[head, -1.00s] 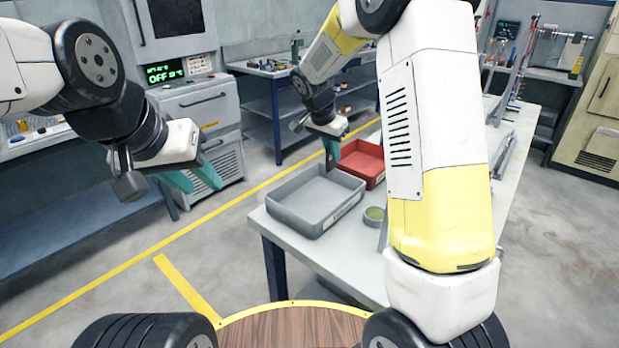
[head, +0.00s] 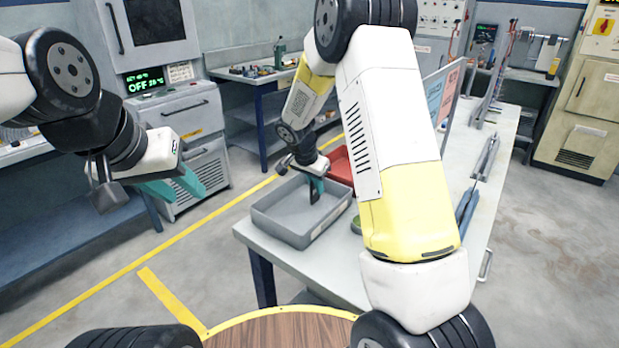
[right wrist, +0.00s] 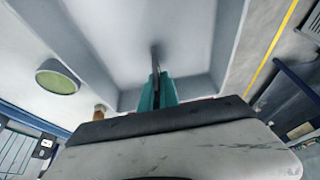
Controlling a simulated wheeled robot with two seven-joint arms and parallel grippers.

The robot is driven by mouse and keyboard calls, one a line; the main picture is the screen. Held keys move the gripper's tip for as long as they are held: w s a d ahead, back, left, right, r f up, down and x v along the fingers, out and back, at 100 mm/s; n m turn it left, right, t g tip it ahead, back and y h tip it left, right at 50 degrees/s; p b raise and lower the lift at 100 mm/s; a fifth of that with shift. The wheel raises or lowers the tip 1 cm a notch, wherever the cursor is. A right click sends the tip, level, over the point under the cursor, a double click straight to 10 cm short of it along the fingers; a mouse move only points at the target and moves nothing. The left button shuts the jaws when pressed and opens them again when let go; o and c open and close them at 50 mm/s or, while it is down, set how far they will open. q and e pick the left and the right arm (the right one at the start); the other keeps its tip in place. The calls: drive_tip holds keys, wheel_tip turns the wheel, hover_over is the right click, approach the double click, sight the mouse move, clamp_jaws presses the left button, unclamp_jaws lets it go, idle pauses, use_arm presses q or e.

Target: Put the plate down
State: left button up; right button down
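A thin dark plate (head: 314,195) is held edge-on and upright in my right gripper (head: 316,184), over the inside of the grey tray (head: 272,226). In the right wrist view the teal fingers (right wrist: 157,92) are close together on the plate (right wrist: 155,60), with the pale tray floor beyond. I cannot tell whether the plate's lower edge touches the floor. My left gripper (head: 174,187) hangs away to the left, its teal fingers apart and empty.
A red bin (head: 342,166) stands behind the grey tray. A round green-topped dish (right wrist: 57,82) sits beside the tray, partly hidden by my right arm in the head view. Long metal parts (head: 486,158) lie farther right on the table (head: 460,175).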

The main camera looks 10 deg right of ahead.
drive_tip(key=c, duration=2.1)
unclamp_jaws()
drive_tip(key=shift+f, duration=0.1)
drive_tip(key=o, duration=0.5)
drive_tip(key=v, duration=1.2)
